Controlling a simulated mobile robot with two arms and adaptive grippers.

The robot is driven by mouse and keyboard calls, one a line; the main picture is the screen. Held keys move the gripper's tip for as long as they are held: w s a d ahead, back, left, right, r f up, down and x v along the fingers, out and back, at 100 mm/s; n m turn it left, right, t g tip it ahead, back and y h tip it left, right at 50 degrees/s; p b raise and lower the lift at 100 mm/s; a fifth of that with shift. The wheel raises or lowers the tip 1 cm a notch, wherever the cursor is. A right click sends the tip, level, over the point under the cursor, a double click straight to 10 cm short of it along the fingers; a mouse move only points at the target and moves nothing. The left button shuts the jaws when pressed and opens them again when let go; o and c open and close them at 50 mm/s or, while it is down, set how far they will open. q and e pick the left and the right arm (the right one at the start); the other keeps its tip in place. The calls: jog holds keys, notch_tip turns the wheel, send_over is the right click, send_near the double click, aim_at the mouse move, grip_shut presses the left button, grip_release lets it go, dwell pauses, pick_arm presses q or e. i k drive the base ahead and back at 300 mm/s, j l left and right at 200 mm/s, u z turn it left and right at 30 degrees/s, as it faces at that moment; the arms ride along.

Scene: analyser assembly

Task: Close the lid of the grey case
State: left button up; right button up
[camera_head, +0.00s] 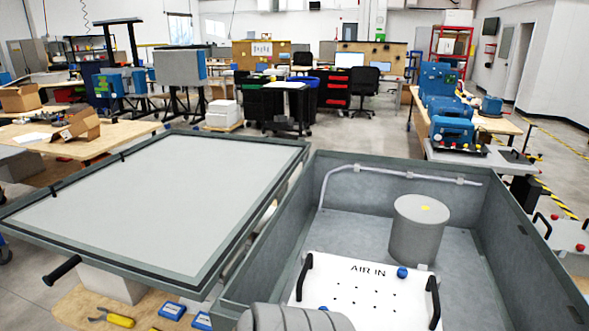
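The grey case (340,172) stands open in front of me, its hollow facing up. Its lid (160,195) is swung out to the left and lies nearly flat, its pale inner face up. A black handle (62,270) sticks out at the lid's near left edge. Inside the case are a grey cylinder (418,232), a bent pale pipe along the back wall, and a white "AIR IN" panel (365,292) with black handles. A grey ribbed rounded shape is cut off at the bottom edge; I cannot tell what it is. Neither gripper shows.
Below the lid is a wooden surface (75,308) with a yellow-handled tool (112,318) and blue items (172,310). Right of the case is a bench with blue machines (450,125). The space above the lid and case is clear.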

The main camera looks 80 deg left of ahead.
aim_at(169, 217)
jog(key=u, duration=3.4)
jog(key=z, duration=0.2)
jog(key=j+z, duration=0.75)
jog(key=j, duration=0.15)
jog(key=j+z, duration=0.4)
